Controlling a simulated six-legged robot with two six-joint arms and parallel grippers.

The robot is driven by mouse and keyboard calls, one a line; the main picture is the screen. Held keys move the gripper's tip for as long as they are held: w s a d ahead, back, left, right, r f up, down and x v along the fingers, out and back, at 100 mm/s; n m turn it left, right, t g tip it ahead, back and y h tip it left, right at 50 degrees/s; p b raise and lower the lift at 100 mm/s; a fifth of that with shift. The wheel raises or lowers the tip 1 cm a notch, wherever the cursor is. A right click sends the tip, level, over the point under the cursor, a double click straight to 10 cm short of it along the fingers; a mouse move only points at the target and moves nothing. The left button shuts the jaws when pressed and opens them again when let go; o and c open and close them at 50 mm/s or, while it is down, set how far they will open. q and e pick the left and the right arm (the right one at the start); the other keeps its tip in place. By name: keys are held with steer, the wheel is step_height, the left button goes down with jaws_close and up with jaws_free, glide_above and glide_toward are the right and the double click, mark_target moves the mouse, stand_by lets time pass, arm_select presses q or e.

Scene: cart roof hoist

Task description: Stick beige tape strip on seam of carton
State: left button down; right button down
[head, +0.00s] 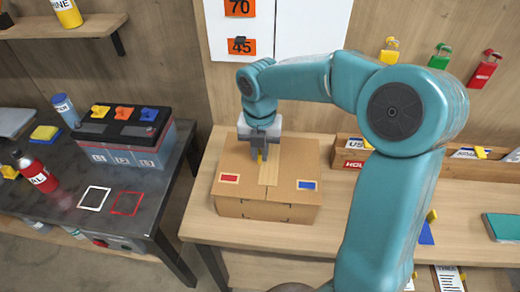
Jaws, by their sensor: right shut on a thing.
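The brown carton (240,195) stands on the wooden bench, with a red label on its top left and a blue label on its top right. A pale beige tape strip (271,172) shows over the middle of the carton's top, along the line of the seam. I cannot tell whether all of it touches the carton. My right gripper (261,153) points down over the far part of the carton top, shut on a small yellow piece at the strip's far end. The gripper hides part of that end. My left gripper is not in view.
A dark table (65,190) at the left holds a battery-like box (120,140), a red bottle (38,173) and a blue-capped container. A low wooden rack (347,153) stands right of the carton. My right arm covers much of the bench's right side.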

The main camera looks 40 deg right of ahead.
steer(key=shift+f, duration=0.3)
stand_by(0.4)
stand_by(0.3)
steer(key=c, duration=0.6)
jaws_free()
steer(key=shift+r, duration=0.15)
step_height(320, 180, up, 7)
steer(key=p, duration=0.6)
